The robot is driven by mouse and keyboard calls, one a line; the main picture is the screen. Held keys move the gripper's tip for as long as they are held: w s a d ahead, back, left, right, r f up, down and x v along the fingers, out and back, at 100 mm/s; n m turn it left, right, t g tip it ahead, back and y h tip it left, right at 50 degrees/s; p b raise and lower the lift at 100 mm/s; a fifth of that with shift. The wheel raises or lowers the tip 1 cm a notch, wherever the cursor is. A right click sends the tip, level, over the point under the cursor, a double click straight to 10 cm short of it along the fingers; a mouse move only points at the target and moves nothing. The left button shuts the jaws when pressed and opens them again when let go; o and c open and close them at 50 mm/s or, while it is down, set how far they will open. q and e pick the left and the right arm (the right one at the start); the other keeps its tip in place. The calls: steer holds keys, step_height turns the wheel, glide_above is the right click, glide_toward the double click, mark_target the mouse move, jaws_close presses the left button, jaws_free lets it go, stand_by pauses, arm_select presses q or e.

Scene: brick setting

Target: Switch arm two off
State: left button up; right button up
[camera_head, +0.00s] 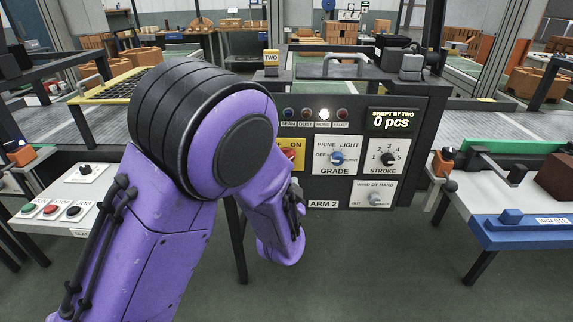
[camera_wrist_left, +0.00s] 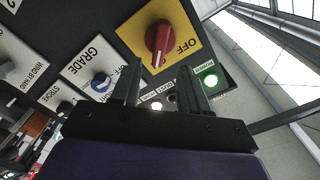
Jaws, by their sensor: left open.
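The ARM 2 control panel (camera_head: 325,190) stands ahead in the head view. Its red rotary knob (camera_wrist_left: 160,45) on a yellow plate (camera_wrist_left: 188,25) marked OFF is clear in the left wrist view. The knob's white mark is at its lower end in that view, and the OFF lettering is to its right. In the head view my purple arm covers most of the yellow plate (camera_head: 300,152). My left gripper (camera_wrist_left: 157,72) is open, its two fingers apart and empty, pointing towards the panel near the knob. Contact with the knob is not visible. My right gripper is out of view.
A green lamp (camera_wrist_left: 208,79) is lit near the knob. The panel also has a GRADE knob (camera_head: 337,157), a STROKE knob (camera_head: 388,158) and a white lit lamp (camera_head: 324,114). A button box (camera_head: 50,210) stands left, and a blue-edged bench (camera_head: 520,232) right.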

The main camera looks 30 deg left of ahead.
arm_select(q)
steer(key=x, duration=0.7)
steer(key=shift+w, duration=0.25)
steer(key=shift+a, duration=0.15)
jaws_close()
